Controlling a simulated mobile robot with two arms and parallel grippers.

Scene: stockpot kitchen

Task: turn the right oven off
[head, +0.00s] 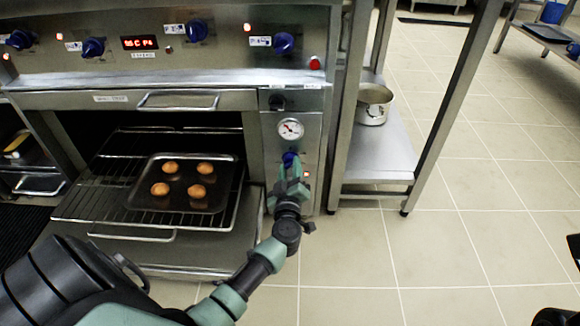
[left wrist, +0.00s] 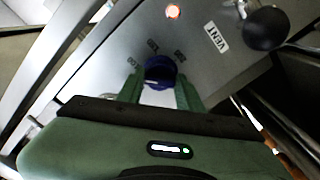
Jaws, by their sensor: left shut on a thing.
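The right oven (head: 180,100) has its door lowered, with a wire rack and a dark tray (head: 188,206) of several small buns pulled forward. On the narrow panel to the right of its cavity is a blue knob (head: 289,158), below a round gauge. My left gripper (head: 290,172) is at this knob. In the left wrist view the blue knob (left wrist: 160,71) sits between the fingers of the left gripper (left wrist: 160,92), which are shut on it. A small lamp (head: 307,173) beside the knob glows orange-red; the lamp also glows in the wrist view (left wrist: 173,11).
Several other blue knobs (head: 284,43) and a red display (head: 139,42) line the upper panel. A black knob (left wrist: 265,28) marked VENT is near the gripped knob. A steel shelf with a pot (head: 374,104) stands right. Tiled floor (head: 440,240) is clear in front.

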